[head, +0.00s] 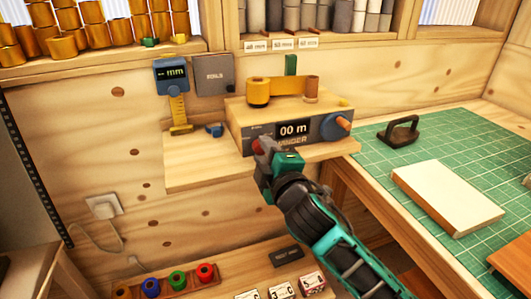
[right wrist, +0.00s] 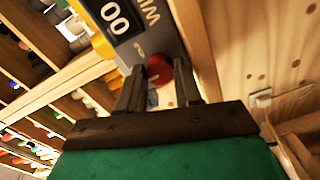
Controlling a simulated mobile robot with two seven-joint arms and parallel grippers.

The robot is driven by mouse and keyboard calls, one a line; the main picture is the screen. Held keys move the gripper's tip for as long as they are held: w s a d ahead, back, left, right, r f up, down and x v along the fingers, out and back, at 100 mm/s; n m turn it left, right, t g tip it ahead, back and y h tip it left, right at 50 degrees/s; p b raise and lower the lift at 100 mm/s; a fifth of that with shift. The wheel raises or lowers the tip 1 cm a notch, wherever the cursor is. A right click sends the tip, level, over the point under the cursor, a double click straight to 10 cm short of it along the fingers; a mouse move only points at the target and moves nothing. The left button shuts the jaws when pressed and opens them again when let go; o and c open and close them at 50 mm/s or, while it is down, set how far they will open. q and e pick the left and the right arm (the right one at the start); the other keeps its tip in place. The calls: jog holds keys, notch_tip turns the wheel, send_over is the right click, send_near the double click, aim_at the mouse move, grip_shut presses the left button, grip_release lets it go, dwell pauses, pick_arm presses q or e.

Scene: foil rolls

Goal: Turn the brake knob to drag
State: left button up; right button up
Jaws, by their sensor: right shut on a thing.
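The winder (head: 270,125) is a grey-fronted box on a wooden shelf, with a display reading "00 m". A red knob (head: 257,145) is at the lower left of its front panel; I take it as the brake knob. My right gripper (head: 264,153) reaches up to the panel and is shut on this knob, partly covering it. In the right wrist view the red knob (right wrist: 184,77) shows at the fingertips of my right gripper (right wrist: 162,85), beside the tilted display. The knob's markings are too small to read. My left gripper is not in view.
A crank with a copper-coloured handle (head: 343,122) sticks out at the winder's right. A gold roll (head: 258,91) stands on top. A blue caliper (head: 172,77) hangs to the left. The green cutting mat (head: 440,150) at right holds a pale board (head: 447,198).

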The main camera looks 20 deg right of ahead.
dwell(0.4)
jog(key=o, duration=1)
jog(key=shift+o, duration=0.2)
jog(key=shift+f, duration=0.1)
jog(key=shift+s, duration=0.1)
